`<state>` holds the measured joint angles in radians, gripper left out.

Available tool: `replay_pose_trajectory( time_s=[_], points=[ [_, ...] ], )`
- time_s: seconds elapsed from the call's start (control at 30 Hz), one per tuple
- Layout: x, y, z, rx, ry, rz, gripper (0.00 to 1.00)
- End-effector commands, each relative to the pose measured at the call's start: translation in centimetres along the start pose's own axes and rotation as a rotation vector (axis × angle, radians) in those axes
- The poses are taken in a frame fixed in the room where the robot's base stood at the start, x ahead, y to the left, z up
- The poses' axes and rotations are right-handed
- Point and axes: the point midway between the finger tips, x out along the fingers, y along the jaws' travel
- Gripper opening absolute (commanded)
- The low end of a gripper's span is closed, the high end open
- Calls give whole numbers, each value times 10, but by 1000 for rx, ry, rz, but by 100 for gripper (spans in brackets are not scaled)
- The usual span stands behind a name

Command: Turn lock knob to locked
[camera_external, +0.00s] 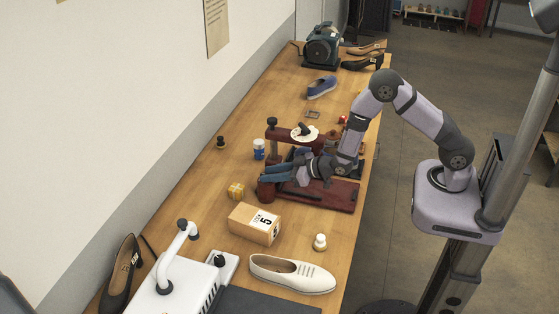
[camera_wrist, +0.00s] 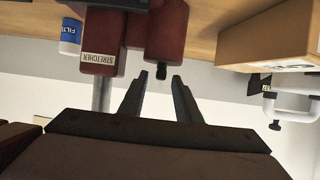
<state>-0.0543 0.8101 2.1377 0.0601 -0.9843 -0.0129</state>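A black knob (camera_external: 304,130) sits on a white disc (camera_external: 297,136) at the top of the dark red stretcher (camera_external: 283,136) in the external view. Its lettering is too small to read. My gripper (camera_external: 264,173) is below and left of the knob, beside the stretcher's post. In the wrist view my gripper (camera_wrist: 158,77) is open, with nothing between its fingers. A small black stub (camera_wrist: 161,71) on a dark red rounded part (camera_wrist: 166,30) shows just beyond the fingertips. A block labelled STRETCHER (camera_wrist: 100,52) is beside it. The disc is not in the wrist view.
A cream shoe (camera_external: 292,274) and a small white knobbed piece (camera_external: 320,242) lie nearer the camera.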

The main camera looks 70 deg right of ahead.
Motion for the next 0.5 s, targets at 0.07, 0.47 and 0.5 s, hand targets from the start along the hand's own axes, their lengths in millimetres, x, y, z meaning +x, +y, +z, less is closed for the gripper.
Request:
replay_pose_trajectory(
  time_s=[0.07, 0.47, 0.5],
  points=[
    [2, 0, 0, 0, -1, 0, 30],
    [4, 0, 0, 0, 0, 0, 23],
    [4, 0, 0, 0, 0, 0, 14]
  ],
)
